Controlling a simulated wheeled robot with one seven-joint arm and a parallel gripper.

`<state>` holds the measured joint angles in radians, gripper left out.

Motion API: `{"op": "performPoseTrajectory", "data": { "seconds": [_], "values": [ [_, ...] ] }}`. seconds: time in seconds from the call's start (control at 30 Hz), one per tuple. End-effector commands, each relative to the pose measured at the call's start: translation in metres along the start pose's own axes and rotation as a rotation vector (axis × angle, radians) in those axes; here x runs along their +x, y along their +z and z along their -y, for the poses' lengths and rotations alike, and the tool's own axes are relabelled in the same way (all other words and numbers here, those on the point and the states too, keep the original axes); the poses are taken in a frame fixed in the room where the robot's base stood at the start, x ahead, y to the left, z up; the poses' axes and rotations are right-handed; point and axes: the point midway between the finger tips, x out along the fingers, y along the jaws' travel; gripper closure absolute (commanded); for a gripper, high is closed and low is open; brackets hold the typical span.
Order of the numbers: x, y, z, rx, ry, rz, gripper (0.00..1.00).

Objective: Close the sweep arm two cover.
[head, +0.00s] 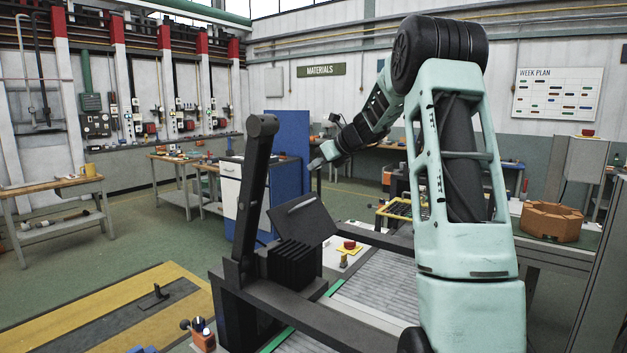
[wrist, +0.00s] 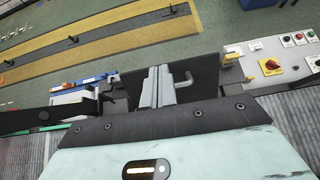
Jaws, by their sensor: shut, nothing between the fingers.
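The sweep arm two cover appears to be the dark flat panel (head: 312,228), which stands tilted open beside a black ribbed housing (head: 292,266) on the dark machine frame. A thin bar runs across the panel's face. In the wrist view a dark panel (wrist: 207,72) lies beyond my fingers, with a grey bent handle (wrist: 185,79) just right of them. My gripper (head: 313,166) is above the panel in the head view. Its fingers (wrist: 157,84) are shut and empty in the wrist view. I cannot tell whether they touch the panel.
A thick dark upright arm (head: 252,190) stands left of the panel. A control box with a red button on yellow (head: 349,245) is to its right, also in the wrist view (wrist: 271,66). A grey slatted conveyor (head: 375,290) runs in front.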

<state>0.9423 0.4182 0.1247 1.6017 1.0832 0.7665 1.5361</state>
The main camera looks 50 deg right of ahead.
Motion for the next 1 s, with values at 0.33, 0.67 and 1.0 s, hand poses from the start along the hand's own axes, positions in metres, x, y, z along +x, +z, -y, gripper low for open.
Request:
{"op": "performPoseTrajectory", "data": {
  "seconds": [0.33, 0.67, 1.0],
  "values": [
    [-0.026, -0.114, 0.092, -0.754, -0.282, -0.424, 1.00],
    [-0.084, -0.162, 0.177, -2.146, -0.341, -1.069, 1.00],
    [-0.062, -0.152, 0.115, 2.238, 0.244, 0.838, 1.00]
  ]
}}
